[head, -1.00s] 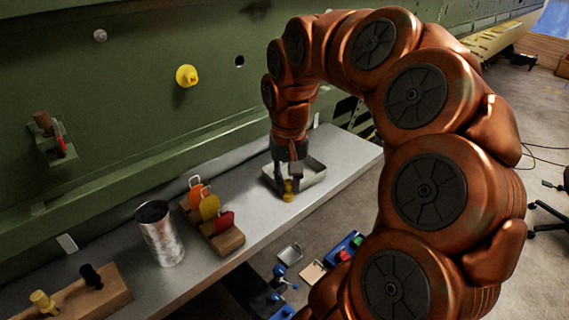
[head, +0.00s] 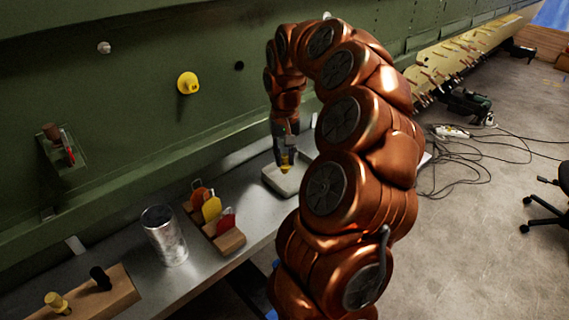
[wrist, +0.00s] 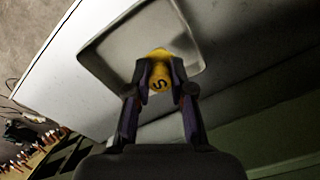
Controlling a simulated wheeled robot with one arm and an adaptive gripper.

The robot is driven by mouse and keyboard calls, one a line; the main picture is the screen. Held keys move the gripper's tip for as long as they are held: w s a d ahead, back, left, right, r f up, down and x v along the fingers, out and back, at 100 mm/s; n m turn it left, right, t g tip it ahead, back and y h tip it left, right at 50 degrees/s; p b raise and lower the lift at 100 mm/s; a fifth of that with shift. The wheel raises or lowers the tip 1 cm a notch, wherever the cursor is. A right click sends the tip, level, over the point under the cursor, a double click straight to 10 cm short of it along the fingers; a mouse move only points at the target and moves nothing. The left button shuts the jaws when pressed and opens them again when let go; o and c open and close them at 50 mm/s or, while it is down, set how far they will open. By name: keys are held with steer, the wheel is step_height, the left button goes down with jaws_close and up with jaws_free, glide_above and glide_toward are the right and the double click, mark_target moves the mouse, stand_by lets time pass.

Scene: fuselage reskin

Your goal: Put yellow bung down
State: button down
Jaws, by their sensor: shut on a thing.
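My gripper (head: 286,152) is shut on a small yellow bung (head: 285,161) and holds it over the shallow pale tray (head: 270,182) on the bench. In the wrist view the yellow bung (wrist: 159,72) sits between the two fingertips of my gripper (wrist: 160,80), with a dark letter like an S on it. The tray (wrist: 95,58) lies beyond it, and the bung overlaps the tray's inside in the picture. I cannot tell whether the bung touches the tray floor.
Left of the tray, a wooden rack (head: 231,241) holds orange, yellow and red tags. A silver can (head: 165,235) and a wooden block (head: 118,296) with yellow and black bungs stand further left. Another yellow bung (head: 188,83) sits on the green fuselage wall (head: 140,60).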

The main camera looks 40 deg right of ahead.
mark_target(285, 160)
steer(key=shift+f+p, duration=0.7)
steer(key=shift+f, duration=1)
steer(key=c, duration=1)
jaws_free()
step_height(285, 160, up, 11)
steer(key=b, duration=0.3)
steer(key=shift+r, duration=0.5)
